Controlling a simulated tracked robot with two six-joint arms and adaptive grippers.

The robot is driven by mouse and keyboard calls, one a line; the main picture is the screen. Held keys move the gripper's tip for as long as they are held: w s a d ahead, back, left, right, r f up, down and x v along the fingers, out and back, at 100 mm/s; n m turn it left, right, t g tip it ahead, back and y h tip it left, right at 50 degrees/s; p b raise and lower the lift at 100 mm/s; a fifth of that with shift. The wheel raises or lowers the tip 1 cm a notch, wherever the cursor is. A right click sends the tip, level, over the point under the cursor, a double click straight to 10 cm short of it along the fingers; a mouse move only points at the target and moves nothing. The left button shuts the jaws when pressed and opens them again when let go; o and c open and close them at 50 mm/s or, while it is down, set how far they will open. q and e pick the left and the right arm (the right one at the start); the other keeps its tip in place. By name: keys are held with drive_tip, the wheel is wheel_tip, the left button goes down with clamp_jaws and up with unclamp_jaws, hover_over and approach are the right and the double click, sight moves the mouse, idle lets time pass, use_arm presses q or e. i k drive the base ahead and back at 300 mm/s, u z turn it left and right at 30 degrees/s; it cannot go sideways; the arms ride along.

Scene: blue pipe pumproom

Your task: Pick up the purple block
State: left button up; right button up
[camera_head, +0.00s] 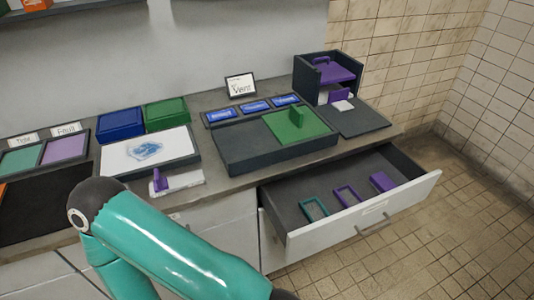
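A solid purple block (382,182) lies in the open drawer (310,176), at the right of a purple open frame (347,195) and a teal open frame (314,209). A small upright purple piece (160,181) stands on a white sheet at the counter's front edge. Another purple piece with a handle (334,71) sits in the dark open-fronted box at the back right, with a smaller purple piece (339,96) on white below it. A teal arm link of mine crosses the lower left. Neither gripper shows.
A dark tray (235,152) with a green handled plate (297,124) stands on the counter behind the drawer. Blue (121,123) and green (166,113) boxes stand at the back left. The drawer juts out over the tiled floor, which is clear at the right.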

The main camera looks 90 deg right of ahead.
sight(382, 182)
drive_tip(key=z, duration=0.2)
drive_tip(key=k, duration=2.3)
drive_tip(key=z, duration=1.45)
drive_tip(key=i, duration=1.4)
drive_tip(key=z, duration=0.05)
